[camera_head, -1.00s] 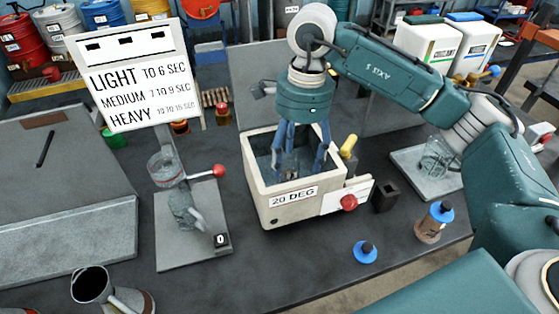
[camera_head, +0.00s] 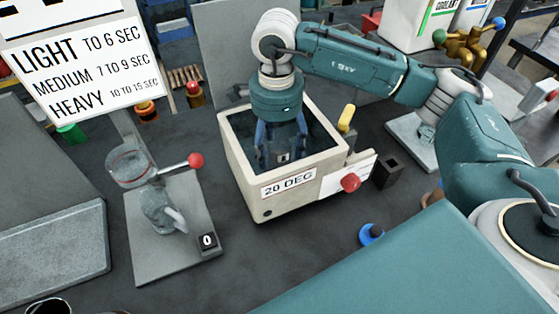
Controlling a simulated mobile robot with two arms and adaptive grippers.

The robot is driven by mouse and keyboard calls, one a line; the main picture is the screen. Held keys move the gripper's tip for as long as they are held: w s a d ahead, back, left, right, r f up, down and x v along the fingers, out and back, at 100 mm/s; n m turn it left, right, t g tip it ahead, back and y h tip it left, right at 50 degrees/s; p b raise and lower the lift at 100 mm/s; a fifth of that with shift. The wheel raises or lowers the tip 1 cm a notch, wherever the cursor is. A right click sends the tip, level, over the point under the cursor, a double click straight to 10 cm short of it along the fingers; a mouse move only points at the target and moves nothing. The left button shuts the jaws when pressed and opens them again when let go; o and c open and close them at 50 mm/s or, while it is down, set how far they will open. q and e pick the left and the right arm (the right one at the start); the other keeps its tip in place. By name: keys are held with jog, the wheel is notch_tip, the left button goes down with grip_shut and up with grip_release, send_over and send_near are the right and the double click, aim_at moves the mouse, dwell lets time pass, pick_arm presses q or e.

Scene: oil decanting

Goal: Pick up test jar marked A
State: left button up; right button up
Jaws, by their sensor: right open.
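My right gripper (camera_head: 282,150) points down into the cream bath box (camera_head: 236,166) labelled 20 DEG. Its blue-grey fingers are apart, below the bath's rim. A small dark tag with a pale mark (camera_head: 283,156) shows between the fingers; it may be on a jar, but I cannot make out a jar or read a letter. Whether the fingers touch anything is hidden. A clear glass jar (camera_head: 159,208) with a spout stands on the grey stand plate at the left, under a glass cup (camera_head: 129,165). No letter A is readable on it. My left gripper is out of view.
A sign (camera_head: 93,66) with viscosity times stands behind the stand. The bath has a red knob (camera_head: 350,182) and a yellow handle (camera_head: 346,118). A dark square holder (camera_head: 388,172) and a blue-topped item (camera_head: 371,234) lie to its right.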

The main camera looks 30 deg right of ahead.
aim_at(280, 161)
jog(key=shift+s+f+p, duration=0.1)
jog(key=shift+f+p, duration=0.25)
jog(key=shift+f, duration=0.25)
jog(key=f, duration=0.1)
jog(key=f+p, duration=0.2)
jog(key=shift+d+f, duration=0.25)
jog(key=shift+f, duration=0.6)
jog(key=c, duration=1.4)
jog(key=shift+r, duration=0.2)
jog(key=shift+r+b, duration=0.45)
jog(key=shift+r, duration=0.7)
notch_tip(280, 161, up, 17)
jog(key=b, duration=0.2)
jog(key=shift+b, duration=0.4)
